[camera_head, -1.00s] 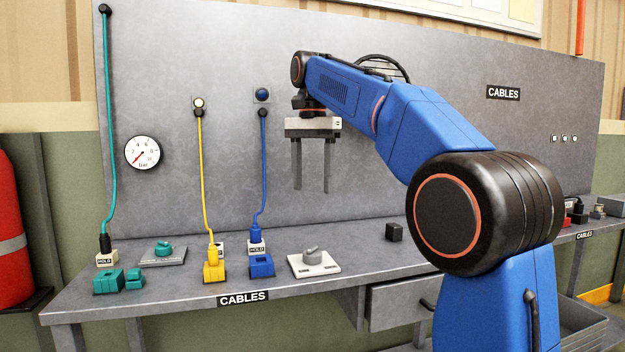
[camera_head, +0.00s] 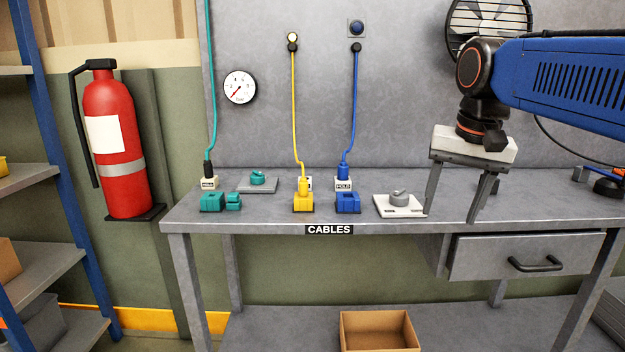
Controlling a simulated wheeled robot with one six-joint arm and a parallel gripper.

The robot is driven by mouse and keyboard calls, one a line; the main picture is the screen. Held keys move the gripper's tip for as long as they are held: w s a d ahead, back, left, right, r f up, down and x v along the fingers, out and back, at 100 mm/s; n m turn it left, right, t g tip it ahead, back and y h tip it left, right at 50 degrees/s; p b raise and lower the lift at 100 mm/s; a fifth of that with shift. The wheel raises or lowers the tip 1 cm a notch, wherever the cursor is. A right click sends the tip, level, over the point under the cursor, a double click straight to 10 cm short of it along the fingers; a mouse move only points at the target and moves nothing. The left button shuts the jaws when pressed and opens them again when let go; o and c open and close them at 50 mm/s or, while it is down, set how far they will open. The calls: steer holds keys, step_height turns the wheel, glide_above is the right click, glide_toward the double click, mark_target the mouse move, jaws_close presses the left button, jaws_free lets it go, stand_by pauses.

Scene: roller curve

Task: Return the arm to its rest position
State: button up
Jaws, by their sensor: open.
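My gripper (camera_head: 449,217) hangs from my blue arm at the right of the head view, with its fingers pointing down. Its two fingers are apart and nothing is between them. In the picture it is in front of the grey bench (camera_head: 282,218), to the right of a white plate with a grey knob (camera_head: 399,203). The left fingertip appears close to that plate's right edge; I cannot tell the distance in depth. The rest of my arm runs out of the picture on the right.
On the bench are a teal socket (camera_head: 212,203), a yellow connector (camera_head: 303,201) and a blue socket (camera_head: 347,203), with cables above. A drawer (camera_head: 525,257) is below my gripper. A fan (camera_head: 490,25) hangs at upper right. A red extinguisher (camera_head: 110,150) and shelving (camera_head: 45,265) stand left.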

steer(key=s+d+f+n+t, duration=0.1)
steer(key=s+f+n, duration=0.1)
steer(key=s+f, duration=0.6)
steer(key=s+d+f+n+t, duration=0.1)
steer(key=s+f+n, duration=0.1)
steer(key=s+f, duration=0.6)
step_height(320, 180, down, 7)
steer(key=shift+s+d+r, duration=0.15)
steer(key=shift+s+d, duration=0.05)
steer(key=shift+s, duration=0.05)
